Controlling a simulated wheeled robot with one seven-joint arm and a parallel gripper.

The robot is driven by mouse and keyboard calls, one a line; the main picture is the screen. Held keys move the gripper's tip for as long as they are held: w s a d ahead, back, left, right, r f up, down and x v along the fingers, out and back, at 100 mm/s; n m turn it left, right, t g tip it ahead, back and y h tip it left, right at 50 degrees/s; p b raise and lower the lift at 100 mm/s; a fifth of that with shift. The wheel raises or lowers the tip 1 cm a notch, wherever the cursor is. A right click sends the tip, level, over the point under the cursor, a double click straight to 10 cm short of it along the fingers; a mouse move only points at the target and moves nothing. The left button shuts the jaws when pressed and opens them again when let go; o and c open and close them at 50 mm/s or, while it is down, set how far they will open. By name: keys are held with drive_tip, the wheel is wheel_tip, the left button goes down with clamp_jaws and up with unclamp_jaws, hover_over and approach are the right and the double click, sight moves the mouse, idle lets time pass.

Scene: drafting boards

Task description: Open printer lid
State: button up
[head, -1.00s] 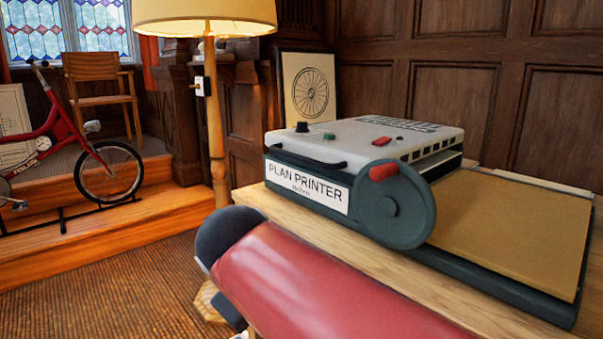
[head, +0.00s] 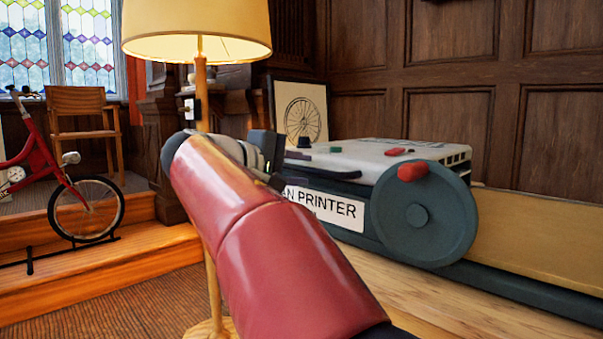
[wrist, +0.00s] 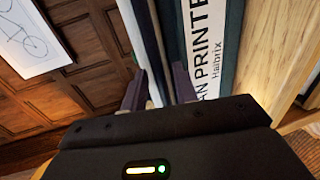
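The plan printer stands on a wooden table, its white label (head: 325,207) facing me in the head view. Its pale grey lid (head: 360,158) lies flat on the dark teal body and looks shut. A dark handle (head: 335,173) runs along the lid's front edge, partly hidden by my arm. My gripper (head: 297,156) is at the left end of the printer, by the handle. In the wrist view, the fingers of my gripper (wrist: 159,88) are apart, one over the lid side and one by the label side. I cannot tell whether they touch the handle.
A round teal wheel (head: 420,212) with a red knob (head: 412,171) sits at the printer's near side. A lit floor lamp (head: 197,35) stands left of the table. A framed wheel drawing (head: 301,112) leans behind the printer. The table front is clear.

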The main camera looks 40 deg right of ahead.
drive_tip(key=shift+d+f, duration=0.15)
drive_tip(key=shift+d, duration=0.55)
clamp_jaws()
